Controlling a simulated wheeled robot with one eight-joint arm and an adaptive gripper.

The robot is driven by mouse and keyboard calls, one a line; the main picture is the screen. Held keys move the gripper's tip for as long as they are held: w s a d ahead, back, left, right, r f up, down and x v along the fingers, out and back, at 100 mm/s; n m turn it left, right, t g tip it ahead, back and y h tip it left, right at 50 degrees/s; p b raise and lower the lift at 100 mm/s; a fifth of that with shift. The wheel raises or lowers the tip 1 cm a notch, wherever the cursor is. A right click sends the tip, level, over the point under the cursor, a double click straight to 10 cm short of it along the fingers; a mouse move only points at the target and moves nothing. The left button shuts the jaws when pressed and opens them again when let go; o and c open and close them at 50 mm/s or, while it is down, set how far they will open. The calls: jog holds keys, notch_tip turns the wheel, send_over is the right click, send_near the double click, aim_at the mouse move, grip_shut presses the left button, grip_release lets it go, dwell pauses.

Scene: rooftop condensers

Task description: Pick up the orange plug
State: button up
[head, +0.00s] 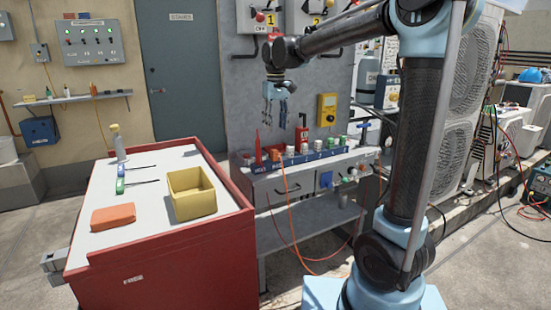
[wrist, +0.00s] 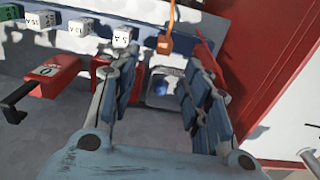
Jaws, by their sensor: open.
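The orange plug (head: 275,155) stands in the labelled blue strip (head: 300,160) on the wall bench, near the strip's left end. An orange cable hangs from it. In the wrist view the orange plug (wrist: 165,45) shows at the top, beyond and between the fingertips, with its cable running up. My gripper (head: 275,120) is open and empty, above the strip and apart from the plug. In the wrist view my gripper (wrist: 165,65) has its two fingers spread either side of a grey plate with a blue button (wrist: 160,87).
White plugs (wrist: 122,37) stand beside the orange plug, and a red pointed piece (head: 257,143) is on its other side. A red switch with a black handle (wrist: 48,78) is nearby. The red cart (head: 170,265) holds a yellow bin (head: 192,194) and an orange block (head: 113,217).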

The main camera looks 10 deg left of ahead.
aim_at(275, 150)
notch_tip(275, 150, down, 6)
jog(key=shift+f, duration=0.25)
jog(key=shift+s+a+f, duration=0.1)
jog(key=shift+a+f, duration=0.05)
jog(key=shift+f, duration=1.15)
jog(key=shift+s+a+f, duration=0.1)
jog(key=shift+f, duration=1.2)
jog(key=c, duration=1)
